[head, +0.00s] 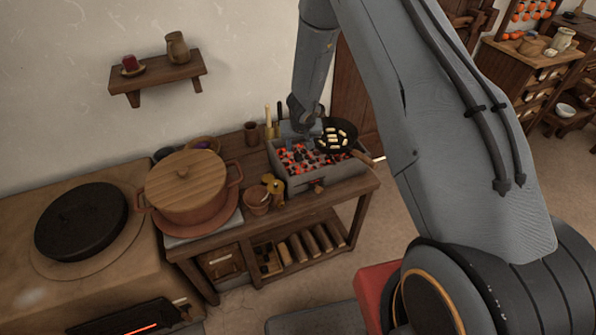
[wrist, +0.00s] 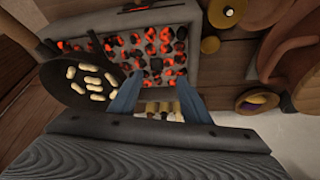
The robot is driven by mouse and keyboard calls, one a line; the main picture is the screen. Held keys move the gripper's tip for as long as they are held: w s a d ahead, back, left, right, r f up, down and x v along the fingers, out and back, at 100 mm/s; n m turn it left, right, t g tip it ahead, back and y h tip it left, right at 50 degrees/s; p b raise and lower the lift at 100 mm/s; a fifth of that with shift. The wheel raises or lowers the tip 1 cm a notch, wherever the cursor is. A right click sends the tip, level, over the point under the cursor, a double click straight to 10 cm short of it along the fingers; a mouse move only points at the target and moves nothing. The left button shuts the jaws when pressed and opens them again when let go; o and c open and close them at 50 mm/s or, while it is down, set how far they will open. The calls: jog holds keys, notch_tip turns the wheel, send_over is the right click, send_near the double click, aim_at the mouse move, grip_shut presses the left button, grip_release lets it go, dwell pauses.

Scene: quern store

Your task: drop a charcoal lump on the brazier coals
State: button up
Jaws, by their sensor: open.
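The brazier (head: 317,186) is a grey rectangular trough on the wooden table. Its coals (head: 300,157) are a mix of glowing red and black lumps, and they also show in the wrist view (wrist: 155,50). I cannot tell a separate charcoal lump from the bed. My gripper (wrist: 158,84) shows two blue fingers, apart, with no lump held between them. The fingertips overlap the near part of the coals in the wrist view; their height above is unclear. In the head view my wrist is over the brazier's back side, and the fingers are hard to make out.
A black pan (head: 325,143) with pale pieces rests over the brazier's right end, close to my fingers (wrist: 66,92). A large lidded pot (head: 183,190) and small brown cups (head: 257,200) stand to the left. A wall shelf (head: 155,79) hangs above.

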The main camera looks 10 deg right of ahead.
jog(key=v, duration=0.7)
jog(key=shift+r, duration=0.4)
jog(key=shift+s, duration=0.15)
jog(key=s+a+r+n+y+b, duration=0.1)
jog(key=s+a+r+y+b, duration=0.1)
jog(key=s+r+b, duration=0.65)
jog(key=s+d+g+b, duration=0.1)
jog(key=s+d, duration=0.1)
jog(key=s, duration=0.7)
jog(key=s+d+f+g+h+b, duration=0.1)
jog(key=s+d+g+b, duration=0.1)
jog(key=s, duration=0.7)
jog(key=shift+d+f+h, duration=0.2)
jog(key=shift+d+h, duration=0.1)
jog(key=shift+d, duration=0.25)
